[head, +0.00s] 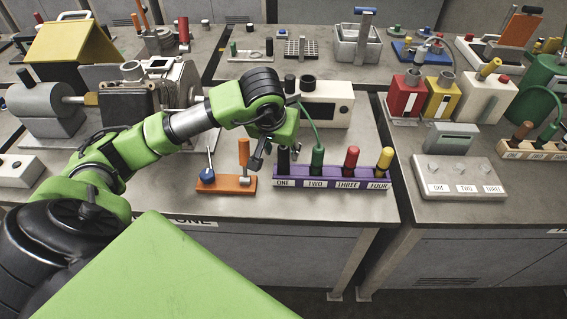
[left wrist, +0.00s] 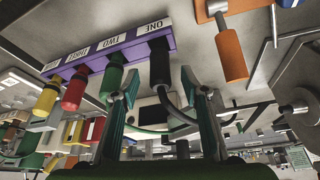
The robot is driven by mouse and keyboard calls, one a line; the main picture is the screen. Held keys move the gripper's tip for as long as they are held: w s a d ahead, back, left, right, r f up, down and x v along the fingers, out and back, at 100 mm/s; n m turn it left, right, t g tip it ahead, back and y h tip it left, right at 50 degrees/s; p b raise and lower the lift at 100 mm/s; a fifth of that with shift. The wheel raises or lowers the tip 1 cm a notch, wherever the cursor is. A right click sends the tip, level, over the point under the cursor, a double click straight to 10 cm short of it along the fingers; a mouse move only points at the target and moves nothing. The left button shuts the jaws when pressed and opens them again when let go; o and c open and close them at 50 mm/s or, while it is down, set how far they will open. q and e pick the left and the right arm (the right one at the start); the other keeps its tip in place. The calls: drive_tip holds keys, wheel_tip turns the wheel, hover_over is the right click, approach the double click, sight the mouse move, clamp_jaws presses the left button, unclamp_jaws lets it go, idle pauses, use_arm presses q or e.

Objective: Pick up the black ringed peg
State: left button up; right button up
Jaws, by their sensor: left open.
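The black peg (left wrist: 160,62) stands in slot ONE of the purple rack (left wrist: 120,43). In the head view the black peg (head: 283,161) is partly hidden by my left gripper (head: 267,154), which is just above and beside it. In the left wrist view, which looks tilted, my left gripper (left wrist: 158,78) is open, with one finger on each side of the black peg. No grip on the peg shows. I cannot make out rings on it clearly. My right gripper is not in view.
Green (head: 317,161), red (head: 350,161) and yellow (head: 384,160) pegs stand in the other rack slots. An orange base (head: 226,184) with an upright orange handle is close on the left. A white box (head: 327,103) stands behind. Bare bench lies in front of the rack.

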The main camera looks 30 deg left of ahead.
sight(283, 157)
use_arm(q)
drive_tip(key=p+x, duration=0.2)
drive_tip(key=x, duration=0.3)
drive_tip(key=shift+f, duration=0.15)
clamp_jaws()
